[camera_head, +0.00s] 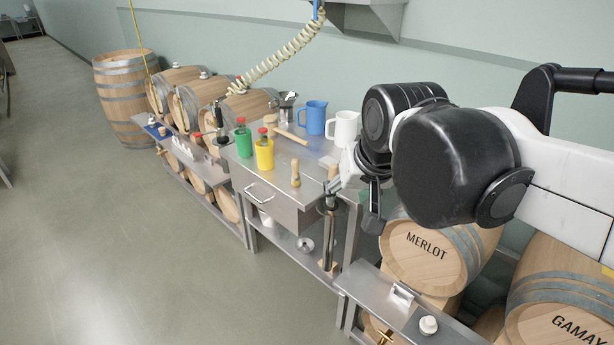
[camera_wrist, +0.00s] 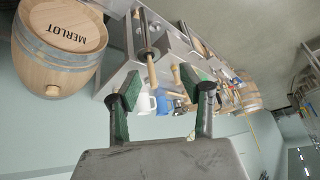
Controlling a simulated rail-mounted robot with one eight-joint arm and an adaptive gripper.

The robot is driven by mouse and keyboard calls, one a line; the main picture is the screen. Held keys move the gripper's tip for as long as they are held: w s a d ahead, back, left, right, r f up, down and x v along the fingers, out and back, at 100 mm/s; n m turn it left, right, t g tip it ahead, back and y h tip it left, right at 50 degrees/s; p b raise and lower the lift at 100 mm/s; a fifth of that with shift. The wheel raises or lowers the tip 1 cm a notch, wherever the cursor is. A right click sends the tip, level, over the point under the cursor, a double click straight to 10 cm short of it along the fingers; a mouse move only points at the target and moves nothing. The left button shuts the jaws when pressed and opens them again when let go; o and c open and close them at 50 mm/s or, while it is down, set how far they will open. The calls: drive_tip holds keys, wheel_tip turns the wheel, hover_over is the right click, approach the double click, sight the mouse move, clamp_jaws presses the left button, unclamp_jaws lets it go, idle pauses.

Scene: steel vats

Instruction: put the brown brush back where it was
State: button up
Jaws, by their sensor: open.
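My gripper (camera_wrist: 167,95) is open, its two green-padded fingers apart with nothing held between them. In the wrist view a wooden handle (camera_wrist: 152,73) with a dark collar and a steel rod shows beyond the fingers, nearer the left one. In the head view this handle (camera_head: 333,172) stands upright at the table's near right corner, just left of my gripper. A short wooden piece (camera_head: 295,175) stands on the steel table (camera_head: 270,190), and a long wooden stick lies farther back (camera_head: 290,135). I cannot tell which of these is the brown brush; no bristles are clear.
Green (camera_head: 243,142) and yellow (camera_head: 264,154) containers, a blue jug (camera_head: 313,117) and a white jug (camera_head: 345,128) stand on the table. The Merlot barrel (camera_head: 425,250) is at the right. A coiled hose (camera_head: 280,55) hangs above. The floor at left is clear.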

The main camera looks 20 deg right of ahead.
drive_tip(key=s+f+n+t, duration=0.1)
drive_tip(key=s+f, duration=0.4)
drive_tip(key=s, duration=0.2)
drive_tip(key=shift+s+f+n, duration=0.2)
drive_tip(key=shift+f+n, duration=0.15)
drive_tip(key=shift+n, duration=0.05)
wheel_tip(320, 180, down, 4)
drive_tip(key=b, duration=0.4)
drive_tip(key=shift+f, duration=0.25)
